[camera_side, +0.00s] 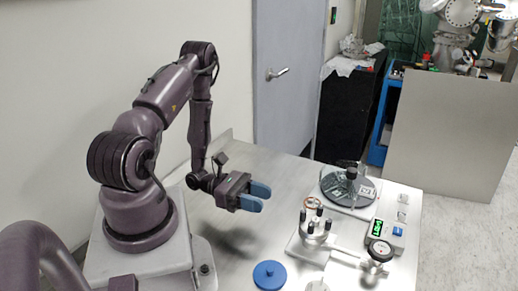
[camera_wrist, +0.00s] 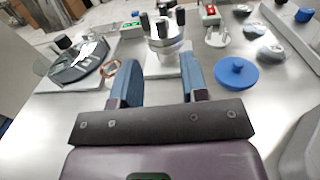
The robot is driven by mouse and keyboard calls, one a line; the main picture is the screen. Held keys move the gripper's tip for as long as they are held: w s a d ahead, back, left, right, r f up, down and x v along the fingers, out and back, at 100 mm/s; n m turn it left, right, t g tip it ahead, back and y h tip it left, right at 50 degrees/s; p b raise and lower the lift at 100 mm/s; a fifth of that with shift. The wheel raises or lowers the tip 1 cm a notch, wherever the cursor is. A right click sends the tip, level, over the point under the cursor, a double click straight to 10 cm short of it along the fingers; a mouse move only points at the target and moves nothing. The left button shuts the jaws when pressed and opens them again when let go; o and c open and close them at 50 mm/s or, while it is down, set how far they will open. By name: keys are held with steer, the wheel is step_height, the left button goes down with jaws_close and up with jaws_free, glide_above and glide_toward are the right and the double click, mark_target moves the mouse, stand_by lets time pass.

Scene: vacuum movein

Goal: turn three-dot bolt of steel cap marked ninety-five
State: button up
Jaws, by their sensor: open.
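A round steel cap (camera_side: 315,229) with several upright black-headed bolts stands on a pale plate right of my gripper in the side view. It also shows at the top middle of the wrist view (camera_wrist: 166,45), beyond my fingers. No ninety-five mark or bolt dots can be read, so I cannot tell which bolt has three dots. My gripper (camera_side: 262,198) is open and empty above the table, with its two blue fingers apart. In the wrist view the gap between the fingers (camera_wrist: 162,72) faces the steel cap, and nothing is between them.
A dark round disc (camera_side: 346,190) with a black knob lies behind the cap. A copper-coloured ring (camera_wrist: 112,70) is between them. A blue lid (camera_side: 270,275) lies near the front. A box with a green display (camera_side: 377,228) stands at right. The table below my gripper is clear.

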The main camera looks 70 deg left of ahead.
steer(key=w+a+r+m+g+h, duration=0.1)
steer(key=a+r+m+g+h, duration=0.2)
steer(key=r, duration=0.8)
steer(key=shift+w+a+m+g+h, duration=0.25)
steer(key=shift+a+m+g, duration=0.2)
steer(key=shift+g, duration=0.65)
